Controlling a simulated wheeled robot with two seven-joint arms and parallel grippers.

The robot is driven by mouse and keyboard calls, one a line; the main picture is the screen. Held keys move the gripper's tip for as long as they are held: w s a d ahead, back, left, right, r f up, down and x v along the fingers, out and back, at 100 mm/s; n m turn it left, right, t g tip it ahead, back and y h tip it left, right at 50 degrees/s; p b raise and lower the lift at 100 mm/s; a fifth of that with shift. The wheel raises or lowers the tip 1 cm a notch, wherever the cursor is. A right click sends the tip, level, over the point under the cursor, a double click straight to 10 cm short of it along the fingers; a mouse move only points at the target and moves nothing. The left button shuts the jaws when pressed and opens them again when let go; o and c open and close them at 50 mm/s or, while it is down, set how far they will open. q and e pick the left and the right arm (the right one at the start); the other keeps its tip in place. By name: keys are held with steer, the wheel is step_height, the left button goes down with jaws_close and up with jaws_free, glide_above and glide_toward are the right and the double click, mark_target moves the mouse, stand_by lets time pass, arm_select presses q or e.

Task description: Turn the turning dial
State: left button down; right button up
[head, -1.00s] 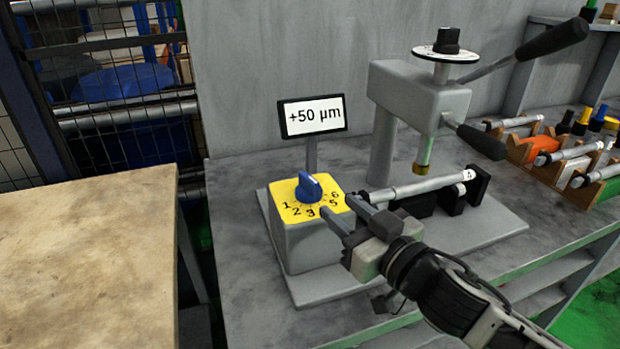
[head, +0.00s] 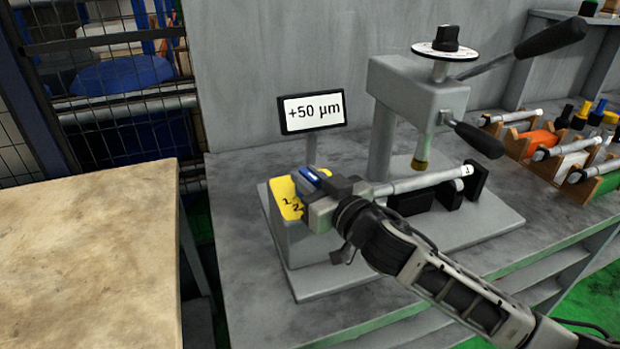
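The blue turning dial (head: 308,174) sits on the yellow numbered face (head: 285,196) of a grey box (head: 292,240). Only part of the dial shows; the numbers 1 and 2 are visible, and the rest of the scale is covered. My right gripper (head: 311,179) is over the face from the lower right, with its fingers at either side of the dial. Whether the fingers press on the dial cannot be made out. A small display (head: 313,113) behind the box reads +50 µm. My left gripper is not in view.
A grey press (head: 415,90) with a lever and a black knob (head: 446,38) on a white disc stands to the right. A metal shaft (head: 425,182) lies beside my gripper. Racks with shafts (head: 565,150) are at far right. A bare tabletop (head: 90,260) is at left.

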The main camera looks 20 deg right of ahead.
jaws_close()
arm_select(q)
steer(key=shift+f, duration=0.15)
arm_select(e)
steer(key=shift+f+h, duration=0.1)
steer(key=shift+h, duration=0.2)
steer(key=shift+a+m+t+h+b, duration=0.15)
steer(key=shift+m+t+h+b, duration=0.3)
steer(key=shift+m+h, duration=0.7)
steer(key=m+h+b, duration=0.1)
steer(key=h+b, duration=0.1)
steer(key=h, duration=0.1)
steer(key=shift+f+m, duration=0.15)
steer(key=shift+m, duration=0.2)
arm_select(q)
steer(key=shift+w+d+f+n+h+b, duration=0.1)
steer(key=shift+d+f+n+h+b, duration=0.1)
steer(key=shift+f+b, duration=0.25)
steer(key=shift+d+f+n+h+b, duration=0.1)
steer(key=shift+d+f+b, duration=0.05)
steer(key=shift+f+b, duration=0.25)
arm_select(e)
steer(key=shift+m+g+h, duration=0.25)
steer(key=shift+m+h, duration=0.65)
steer(key=shift+h, duration=0.45)
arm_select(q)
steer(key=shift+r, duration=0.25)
arm_select(e)
steer(key=shift+r+h, duration=0.2)
steer(key=shift+h, duration=0.1)
